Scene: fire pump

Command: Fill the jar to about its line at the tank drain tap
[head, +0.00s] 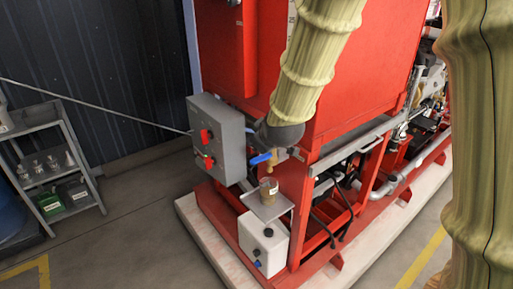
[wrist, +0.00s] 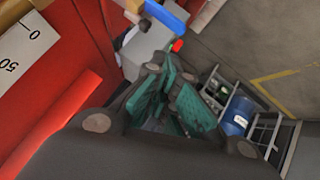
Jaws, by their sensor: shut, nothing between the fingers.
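The tap shows in the head view as a brass body with a blue lever (head: 260,158), low on the red tank (head: 245,65). The blue lever also shows at the top of the wrist view (wrist: 166,18). The jar (head: 268,191) stands upright on a small grey shelf (head: 285,207) below the tap. It looks clear with something brownish inside; its line and level are too small to read. My gripper (wrist: 172,100), with teal finger pads, is shut and empty. In the head view its dark body is just above the tap, with its fingertips largely hidden.
A grey control box (head: 217,138) with red and green parts sits left of the tap. A grey rack (head: 50,165) with bottles stands at the left. The floor between rack and pump base is clear.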

